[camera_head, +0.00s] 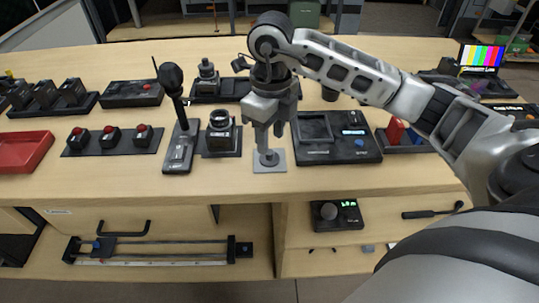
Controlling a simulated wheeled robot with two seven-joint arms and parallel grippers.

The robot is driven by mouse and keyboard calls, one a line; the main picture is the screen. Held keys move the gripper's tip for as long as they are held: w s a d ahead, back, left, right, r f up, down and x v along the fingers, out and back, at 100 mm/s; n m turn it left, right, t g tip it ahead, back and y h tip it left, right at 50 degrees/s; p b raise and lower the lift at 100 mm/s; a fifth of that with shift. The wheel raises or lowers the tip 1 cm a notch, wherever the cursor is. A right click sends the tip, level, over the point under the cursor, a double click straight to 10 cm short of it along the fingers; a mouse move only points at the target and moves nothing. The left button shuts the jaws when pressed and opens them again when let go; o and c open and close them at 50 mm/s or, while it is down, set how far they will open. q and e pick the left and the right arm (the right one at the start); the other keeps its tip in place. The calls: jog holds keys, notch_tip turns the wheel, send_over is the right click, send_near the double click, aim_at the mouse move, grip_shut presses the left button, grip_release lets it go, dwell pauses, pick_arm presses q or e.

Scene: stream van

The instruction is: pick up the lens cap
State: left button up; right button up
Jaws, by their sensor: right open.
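A small round dark grey piece, seemingly the lens cap (269,158), sits on a light grey square pad (270,168) near the front edge of the bench. My right gripper (268,140) points down directly above it, with its fingers open and close to it. The fingers cover part of the piece, so I cannot tell whether they touch it. A small camera with a round lens (220,120) stands on a dark base to the left of the pad. My left gripper is not in view.
A microphone (172,80) on a dark stand rises left of the camera. A black device with a screen (336,140) lies just right of the pad. A base with red-topped buttons (109,138) and a red tray (22,150) are further left. Bare wood lies in front.

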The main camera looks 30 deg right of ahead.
aim_at(270, 152)
jog(key=f, duration=0.4)
jog(key=shift+w+f+p, duration=0.15)
jog(key=shift+w+p, duration=0.05)
jog(key=shift+p, duration=0.1)
grip_shut()
